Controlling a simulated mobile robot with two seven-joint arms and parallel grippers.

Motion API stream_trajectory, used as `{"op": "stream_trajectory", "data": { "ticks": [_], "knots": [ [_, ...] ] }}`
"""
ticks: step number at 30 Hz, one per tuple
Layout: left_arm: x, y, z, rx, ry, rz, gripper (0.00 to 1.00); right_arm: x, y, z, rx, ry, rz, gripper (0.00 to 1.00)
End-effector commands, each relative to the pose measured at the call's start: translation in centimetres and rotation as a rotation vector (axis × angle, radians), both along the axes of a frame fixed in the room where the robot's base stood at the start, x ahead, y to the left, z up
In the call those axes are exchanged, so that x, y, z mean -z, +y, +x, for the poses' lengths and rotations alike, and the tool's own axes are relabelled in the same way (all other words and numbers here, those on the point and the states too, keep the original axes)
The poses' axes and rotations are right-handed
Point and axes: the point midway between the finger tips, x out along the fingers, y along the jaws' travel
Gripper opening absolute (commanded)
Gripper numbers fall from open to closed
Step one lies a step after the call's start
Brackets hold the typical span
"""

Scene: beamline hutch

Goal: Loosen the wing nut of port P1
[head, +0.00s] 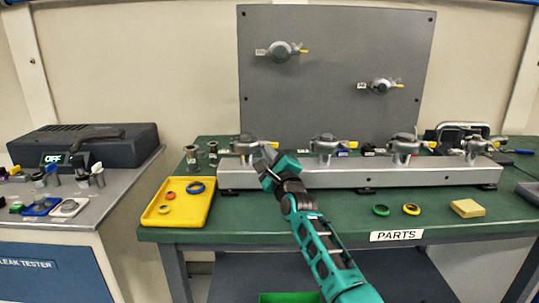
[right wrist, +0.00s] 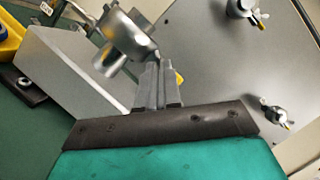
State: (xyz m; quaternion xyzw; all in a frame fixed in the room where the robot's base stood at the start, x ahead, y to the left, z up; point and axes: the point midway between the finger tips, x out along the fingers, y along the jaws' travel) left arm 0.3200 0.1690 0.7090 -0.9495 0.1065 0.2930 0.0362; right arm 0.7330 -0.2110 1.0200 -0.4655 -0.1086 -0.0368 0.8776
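Along a grey rail (head: 350,175) stand several silver clamped ports, each with a small wing nut and yellow tip. The port at the rail's left end (head: 243,146) has a small white tag too small to read, so I cannot confirm it is P1. My right gripper (head: 268,161) is at this port's right side. In the right wrist view, the port's clamp (right wrist: 127,40) lies just beyond my fingers (right wrist: 156,82), which are close together. A bit of yellow (right wrist: 180,78) shows beside them; they hide the rest of the wing nut. Whether they grip it cannot be told. My left gripper is out of view.
A grey panel (head: 340,110) behind carries two more ports. A leak tester (head: 85,150) stands left, reading OFF.

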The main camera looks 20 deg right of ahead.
Motion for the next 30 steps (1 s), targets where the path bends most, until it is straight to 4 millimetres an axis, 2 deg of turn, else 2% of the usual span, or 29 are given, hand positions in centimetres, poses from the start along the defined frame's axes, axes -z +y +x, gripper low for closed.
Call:
{"op": "stream_trajectory", "data": {
  "ticks": [14, 23, 30],
  "knots": [
    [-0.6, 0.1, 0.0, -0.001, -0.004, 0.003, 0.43, -0.3, -0.1, 0.0, 0.0, 0.015, -0.054, 0.0],
    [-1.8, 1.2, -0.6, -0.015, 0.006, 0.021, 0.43, -0.9, -0.2, 0.0, 0.0, 0.074, -0.253, 0.0],
    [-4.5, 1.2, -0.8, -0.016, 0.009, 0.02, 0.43, -1.3, -0.2, -0.1, -0.001, 0.138, -0.471, 0.0]
  ]
}}
